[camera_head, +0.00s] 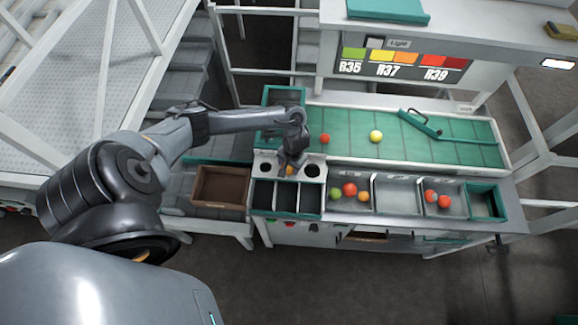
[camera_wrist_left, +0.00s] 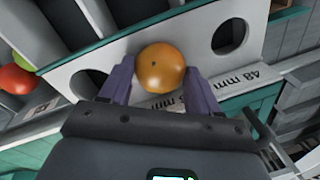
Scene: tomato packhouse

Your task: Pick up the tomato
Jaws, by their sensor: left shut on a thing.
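An orange tomato (camera_wrist_left: 161,68) sits between the two fingers of my left gripper (camera_wrist_left: 159,84) in the left wrist view. The fingers are shut on it, one on each side. In the head view my left gripper (camera_head: 289,163) points down over the white gauge plate (camera_head: 300,178), and the tomato (camera_head: 290,170) shows small at its tip. The tomato is in front of the plate between two round holes; I cannot tell whether it touches the plate. My right gripper is not in view.
Dark compartments (camera_head: 285,212) lie in front of the plate. Trays to the right hold green, orange and red tomatoes (camera_head: 349,189). A red tomato (camera_head: 325,139) and a yellow tomato (camera_head: 376,136) lie on the green belt (camera_head: 350,151). A brown crate (camera_head: 221,204) stands left.

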